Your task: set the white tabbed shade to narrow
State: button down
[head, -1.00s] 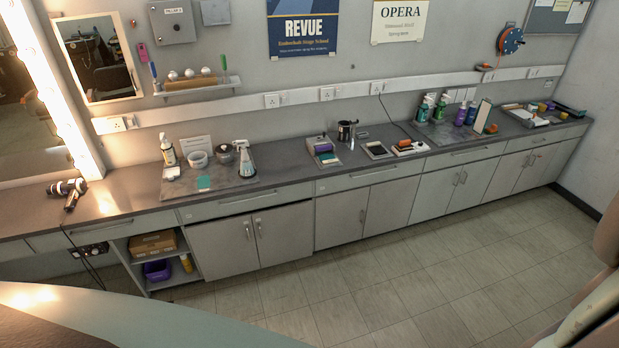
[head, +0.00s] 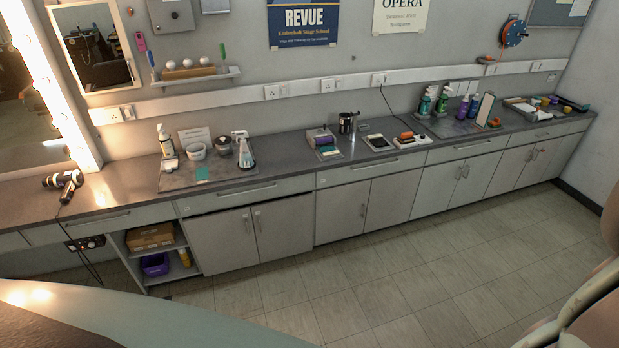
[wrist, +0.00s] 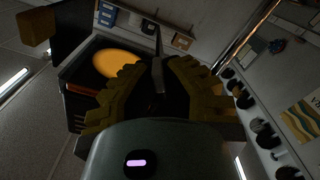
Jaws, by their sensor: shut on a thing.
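My gripper (wrist: 158,72) shows only in the wrist view. Its two ridged, olive-yellow fingers close on a thin, upright grey tab (wrist: 157,77). A dark, box-like housing with a glowing orange-yellow oval (wrist: 117,63) lies just left of the fingertips. The fingers and the dim light hide how the tab joins it. I cannot make out a white shade or its setting here. The head view shows neither my gripper nor a shade that I can identify.
A long grey counter (head: 285,157) runs along the wall with bottles, a spray bottle (head: 243,149) and a dark hairdryer-like tool (head: 65,182). A bulb-lit mirror (head: 28,110) stands at the left. The tiled floor (head: 400,255) in front is clear.

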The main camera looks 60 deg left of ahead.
jog(key=c, duration=1.1)
grip_release()
jog(key=shift+o, duration=0.2)
jog(key=shift+r, duration=0.15)
